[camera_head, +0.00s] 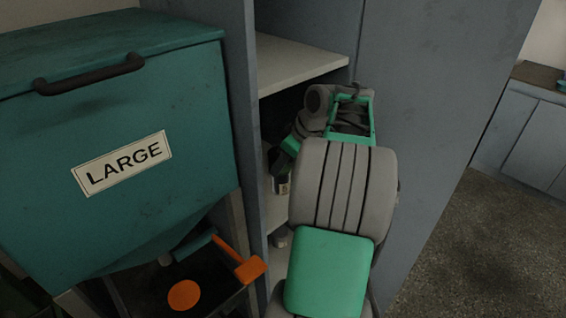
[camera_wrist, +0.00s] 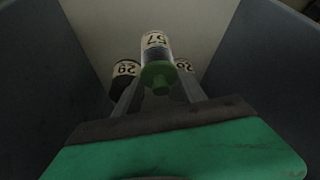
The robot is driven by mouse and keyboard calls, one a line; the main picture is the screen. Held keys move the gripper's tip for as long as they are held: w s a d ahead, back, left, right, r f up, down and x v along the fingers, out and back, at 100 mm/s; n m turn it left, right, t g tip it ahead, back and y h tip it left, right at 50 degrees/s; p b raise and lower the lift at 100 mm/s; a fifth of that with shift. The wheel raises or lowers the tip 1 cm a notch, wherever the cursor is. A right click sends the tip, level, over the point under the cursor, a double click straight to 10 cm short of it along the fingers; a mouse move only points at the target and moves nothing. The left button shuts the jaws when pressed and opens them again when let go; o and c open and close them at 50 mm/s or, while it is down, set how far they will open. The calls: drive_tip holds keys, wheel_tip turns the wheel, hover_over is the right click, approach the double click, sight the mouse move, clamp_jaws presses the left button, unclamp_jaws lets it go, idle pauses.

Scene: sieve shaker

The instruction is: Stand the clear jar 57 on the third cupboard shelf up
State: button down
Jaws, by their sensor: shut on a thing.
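Jar 57 (camera_wrist: 155,52) is between the two fingers of my gripper (camera_wrist: 158,86) in the wrist view. It has a pale label reading 57, dark contents and a green lid on the end facing the camera. My gripper is shut on it. In the head view my arm reaches into the grey cupboard (camera_head: 425,110), and my gripper is mostly hidden behind the arm. A small jar with a pale label (camera_head: 282,187) shows below the gripper there; I cannot tell which jar it is. Whether jar 57 touches a shelf is hidden.
A jar labelled 29 (camera_wrist: 124,72) stands left of jar 57, and another labelled jar (camera_wrist: 184,66) stands at right, close behind. Cupboard walls bound both sides. A pale upper shelf (camera_head: 290,62) lies above the arm. A teal LARGE bin (camera_head: 120,130) with an orange-handled lever (camera_head: 240,262) stands left.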

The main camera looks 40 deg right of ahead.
drive_tip(key=shift+f, duration=0.25)
drive_tip(key=c, duration=0.7)
unclamp_jaws()
drive_tip(key=shift+o, duration=0.2)
drive_tip(key=shift+s+r, duration=0.15)
drive_tip(key=shift+r, duration=0.45)
drive_tip(key=p+v, duration=0.3)
drive_tip(key=v, duration=0.8)
